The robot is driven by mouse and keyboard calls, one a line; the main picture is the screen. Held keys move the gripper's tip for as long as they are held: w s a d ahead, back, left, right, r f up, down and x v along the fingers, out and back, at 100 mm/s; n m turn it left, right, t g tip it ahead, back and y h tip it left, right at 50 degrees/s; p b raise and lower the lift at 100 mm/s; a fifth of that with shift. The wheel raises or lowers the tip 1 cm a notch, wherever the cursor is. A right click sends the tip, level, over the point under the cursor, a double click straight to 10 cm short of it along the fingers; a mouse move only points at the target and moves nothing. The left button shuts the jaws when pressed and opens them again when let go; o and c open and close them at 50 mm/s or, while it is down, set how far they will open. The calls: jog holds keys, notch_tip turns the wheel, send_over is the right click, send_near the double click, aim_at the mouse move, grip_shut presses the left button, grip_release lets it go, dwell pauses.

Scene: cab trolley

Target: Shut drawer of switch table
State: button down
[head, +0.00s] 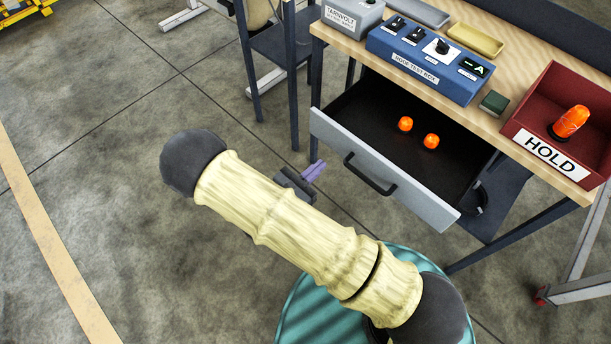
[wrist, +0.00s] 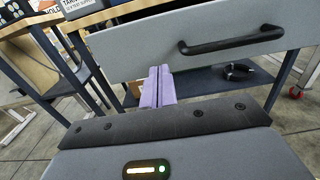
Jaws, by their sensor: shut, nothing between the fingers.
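The drawer (head: 378,168) of the wooden-topped switch table (head: 545,178) is pulled open, with a grey front panel and a black bar handle (head: 370,174). Two orange caps lie inside it. My gripper (head: 315,170) has its purple fingers shut together and empty, close to the left part of the drawer front. In the wrist view the fingers (wrist: 158,86) point at the grey drawer front (wrist: 150,55), left of the black handle (wrist: 232,40). I cannot tell whether the fingertips touch the panel.
A dark side stand (head: 275,45) is to the left.

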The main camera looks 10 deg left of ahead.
aim_at(342, 145)
jog(key=x, duration=0.7)
jog(key=shift+p, duration=0.3)
jog(key=shift+w+d, duration=0.1)
jog(key=shift+w, duration=0.05)
